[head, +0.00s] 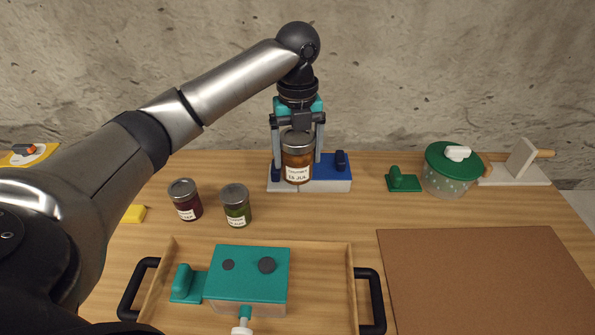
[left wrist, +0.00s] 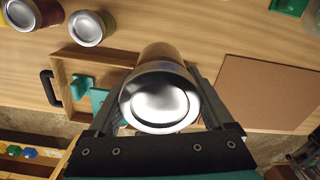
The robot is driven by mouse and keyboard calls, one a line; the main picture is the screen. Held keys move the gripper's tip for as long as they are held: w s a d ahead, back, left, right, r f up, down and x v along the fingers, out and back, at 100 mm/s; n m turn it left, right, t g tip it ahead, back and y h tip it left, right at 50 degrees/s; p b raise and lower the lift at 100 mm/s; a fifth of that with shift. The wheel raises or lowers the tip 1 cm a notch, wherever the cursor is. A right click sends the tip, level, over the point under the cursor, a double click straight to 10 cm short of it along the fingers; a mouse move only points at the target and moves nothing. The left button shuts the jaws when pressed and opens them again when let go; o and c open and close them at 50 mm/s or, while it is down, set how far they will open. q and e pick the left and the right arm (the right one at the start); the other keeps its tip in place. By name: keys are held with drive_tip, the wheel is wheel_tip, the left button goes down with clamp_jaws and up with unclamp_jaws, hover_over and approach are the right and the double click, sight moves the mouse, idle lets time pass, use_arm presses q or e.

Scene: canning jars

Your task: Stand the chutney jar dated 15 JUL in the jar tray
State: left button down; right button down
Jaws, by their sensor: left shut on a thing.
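My left gripper (head: 297,166) is shut on an amber-brown jar (head: 298,146) with a silver lid. Its white label reads 15 JUL, with a small line above that looks like Chutney. The jar is upright in front of a blue-and-white block; I cannot tell whether its base touches anything. In the left wrist view its round lid (left wrist: 160,104) shows between the two fingers. The wooden tray (head: 353,290) with black handles lies at the front, a teal-topped box (head: 249,274) inside it. My right gripper is not in view.
A dark red jar (head: 185,199) and a green jar (head: 236,205) stand behind the tray. The blue-and-white block (head: 335,173) is at the back. A brown mat (head: 490,280) lies at right, bare. A green-lidded tub (head: 453,170) stands at the back right.

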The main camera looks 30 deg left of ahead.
use_arm(q)
drive_tip(key=shift+r, duration=0.9)
drive_tip(key=n, duration=0.1)
drive_tip(key=d+n, duration=0.1)
drive_tip(key=n+b, duration=0.1)
drive_tip(key=shift+s+d+f, duration=0.35)
drive_tip(key=shift+d+f, duration=0.05)
drive_tip(key=s+d+f+n+b, duration=0.2)
drive_tip(key=s+d+n, duration=0.3)
drive_tip(key=n, duration=0.7)
drive_tip(key=s+d+f+n+b, duration=0.3)
drive_tip(key=s+d+n+b, duration=0.1)
drive_tip(key=n, duration=0.8)
drive_tip(key=shift+s+d+f, duration=0.35)
drive_tip(key=shift+s+d, duration=0.35)
drive_tip(key=shift+s, duration=0.15)
drive_tip(key=shift+d, duration=0.15)
